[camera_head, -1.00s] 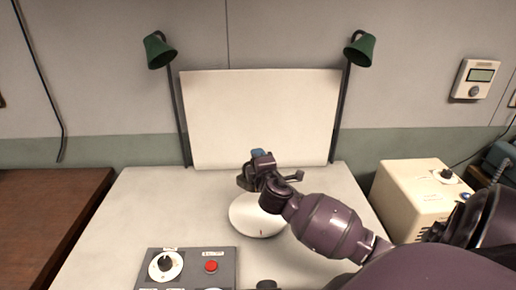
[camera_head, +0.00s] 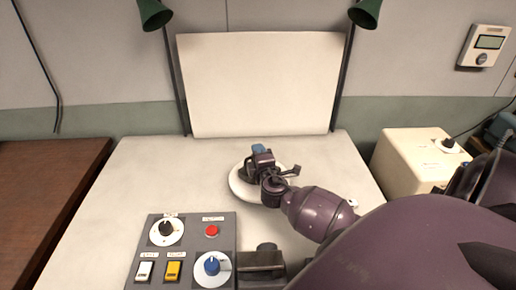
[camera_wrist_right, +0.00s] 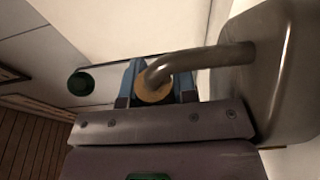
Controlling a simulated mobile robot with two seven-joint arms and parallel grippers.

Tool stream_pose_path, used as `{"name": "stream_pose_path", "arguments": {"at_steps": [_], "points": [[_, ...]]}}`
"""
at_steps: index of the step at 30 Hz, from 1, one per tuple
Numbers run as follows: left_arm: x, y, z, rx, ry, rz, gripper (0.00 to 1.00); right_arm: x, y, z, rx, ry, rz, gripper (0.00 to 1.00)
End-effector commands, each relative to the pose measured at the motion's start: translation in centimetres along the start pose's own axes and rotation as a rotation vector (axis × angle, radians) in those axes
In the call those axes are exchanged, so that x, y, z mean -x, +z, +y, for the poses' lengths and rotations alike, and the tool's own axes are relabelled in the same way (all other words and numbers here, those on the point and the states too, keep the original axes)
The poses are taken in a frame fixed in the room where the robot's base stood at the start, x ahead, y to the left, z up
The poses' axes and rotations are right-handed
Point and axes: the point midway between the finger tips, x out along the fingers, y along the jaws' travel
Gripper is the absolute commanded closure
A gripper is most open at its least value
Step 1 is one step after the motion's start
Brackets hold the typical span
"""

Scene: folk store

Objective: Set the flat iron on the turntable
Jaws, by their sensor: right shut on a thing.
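The flat iron is a dark grey-brown body (camera_wrist_right: 288,75) with a curved handle (camera_wrist_right: 205,60), large at the right of the right wrist view. My right gripper (camera_wrist_right: 155,88) is shut on the handle with its blue fingers either side. In the head view the right gripper (camera_head: 262,152) is over the turntable (camera_head: 238,189), a round white disc on the pale table. Only a dark part of the iron shows beside the gripper there; the gripper hides the rest. I cannot tell whether the iron touches the disc. My left gripper is not in view.
A grey control panel (camera_head: 190,235) with knobs, switches and a red button lies front left. A white backdrop board (camera_head: 260,85) stands behind, between two green lamps (camera_head: 154,13). A cream box (camera_head: 415,160) is at the right. The table left of the disc is clear.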

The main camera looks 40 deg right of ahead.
Motion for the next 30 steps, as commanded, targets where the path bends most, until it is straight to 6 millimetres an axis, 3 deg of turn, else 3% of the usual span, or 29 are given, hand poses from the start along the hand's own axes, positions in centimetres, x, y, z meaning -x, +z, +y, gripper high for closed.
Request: {"name": "stream_pose_path", "arguments": {"at_steps": [14,15,20,30], "points": [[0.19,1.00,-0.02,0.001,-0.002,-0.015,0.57,-0.11,-0.09,-0.11,-0.002,0.008,0.002,1.00],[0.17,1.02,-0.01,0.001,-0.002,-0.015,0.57,-0.01,-0.05,-0.47,-0.001,0.001,0.001,0.72],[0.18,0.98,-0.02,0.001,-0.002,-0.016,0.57,-0.01,-0.04,-0.39,-0.001,0.001,0.001,0.49],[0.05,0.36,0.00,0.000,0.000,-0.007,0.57,-0.02,-0.02,-0.15,-0.001,0.002,0.001,0.49]]}}
